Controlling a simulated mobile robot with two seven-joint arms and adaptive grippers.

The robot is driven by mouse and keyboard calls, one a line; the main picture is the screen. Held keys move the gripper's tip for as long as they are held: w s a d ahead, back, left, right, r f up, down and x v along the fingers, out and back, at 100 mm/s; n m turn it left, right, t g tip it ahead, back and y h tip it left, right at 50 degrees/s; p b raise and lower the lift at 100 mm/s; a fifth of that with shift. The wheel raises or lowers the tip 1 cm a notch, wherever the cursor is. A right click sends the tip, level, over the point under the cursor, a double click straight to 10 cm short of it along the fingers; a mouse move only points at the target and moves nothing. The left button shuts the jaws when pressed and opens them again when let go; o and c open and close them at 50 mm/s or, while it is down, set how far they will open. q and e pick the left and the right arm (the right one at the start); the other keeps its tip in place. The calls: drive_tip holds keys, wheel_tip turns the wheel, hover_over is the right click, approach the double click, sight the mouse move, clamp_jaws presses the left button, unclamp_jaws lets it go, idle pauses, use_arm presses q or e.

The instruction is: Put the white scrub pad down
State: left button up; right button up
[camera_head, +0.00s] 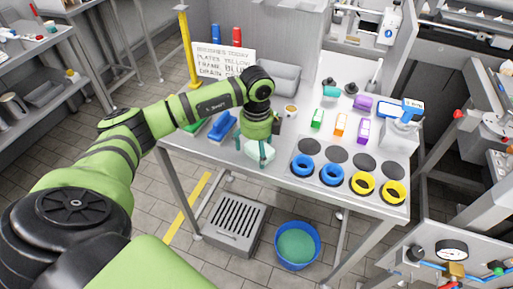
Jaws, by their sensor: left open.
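A pale, whitish block that looks like the white scrub pad (254,151) lies on the grey metal table (225,153), near its front edge and left of the blue rings. My left gripper (262,155) is open and points down right at the pad. Its fingers overlap the pad in the picture, and I cannot tell whether they touch it. The gripper hides part of the pad. My right gripper is not in view.
Blue rings (331,184) and yellow rings (393,200) lie right of the pad. Blue brushes (222,126) lie left of my gripper. A lettered sign (222,60) stands behind. Green, orange and purple blocks (363,130) stand farther right. A blue bucket (297,263) is on the floor.

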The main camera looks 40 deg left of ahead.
sight(256, 149)
use_arm(q)
drive_tip(key=shift+w+r, duration=0.1)
drive_tip(key=shift+r, duration=0.35)
wheel_tip(256, 149, up, 11)
drive_tip(key=b, duration=0.3)
drive_tip(key=shift+r, duration=0.15)
